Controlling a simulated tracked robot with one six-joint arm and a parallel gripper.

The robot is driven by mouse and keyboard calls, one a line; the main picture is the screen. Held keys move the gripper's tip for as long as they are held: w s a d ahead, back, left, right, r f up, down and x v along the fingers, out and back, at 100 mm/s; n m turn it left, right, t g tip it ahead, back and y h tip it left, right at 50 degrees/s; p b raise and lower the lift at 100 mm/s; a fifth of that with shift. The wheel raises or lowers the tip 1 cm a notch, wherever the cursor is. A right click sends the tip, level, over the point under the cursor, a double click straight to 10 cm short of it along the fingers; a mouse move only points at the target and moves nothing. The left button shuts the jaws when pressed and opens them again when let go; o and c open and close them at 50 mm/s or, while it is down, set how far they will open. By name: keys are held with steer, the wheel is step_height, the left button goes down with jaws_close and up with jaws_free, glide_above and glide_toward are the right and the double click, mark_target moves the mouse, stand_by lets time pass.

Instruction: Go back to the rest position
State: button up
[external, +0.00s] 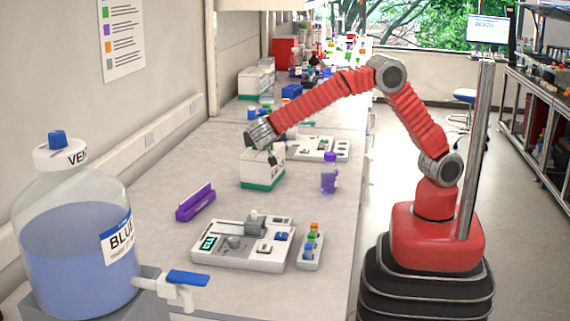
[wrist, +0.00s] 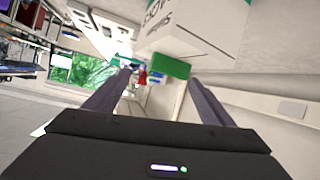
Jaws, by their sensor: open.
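My red arm reaches out to the left over the bench in the external view. My gripper (external: 268,156) is at its end, pointing down, just above or in front of a white and green box (external: 262,170). I cannot tell whether it touches the box. In the wrist view the two dark fingers of my gripper (wrist: 160,85) stand wide apart with nothing held between them. A white box with green trim (wrist: 195,30) fills the upper part of that view, beyond the fingers.
A purple-capped bottle (external: 329,174) stands right of the box. A purple rack (external: 195,202), a white instrument (external: 240,248) and a small vial holder (external: 310,248) are nearer. A large jug of blue liquid (external: 75,262) stands front left. Bare bench (external: 150,200) lies between.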

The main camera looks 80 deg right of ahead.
steer(key=s+d+r+n+y, duration=0.2)
steer(key=s+d+n+y, duration=0.15)
steer(key=s, duration=0.35)
steer(key=s+d+r+n+y, duration=0.2)
steer(key=s+d+n+y, duration=0.15)
steer(key=s, duration=0.45)
steer(key=s+a+f+n+t+y, duration=0.1)
steer(key=s+f+n+y, duration=0.1)
steer(key=s, duration=0.6)
steer(key=s+a+f+n+t+y, duration=0.1)
steer(key=s+n+y, duration=0.3)
steer(key=s, duration=0.5)
steer(key=shift+a+f+n+t, duration=0.3)
steer(key=shift+f+n+t, duration=0.2)
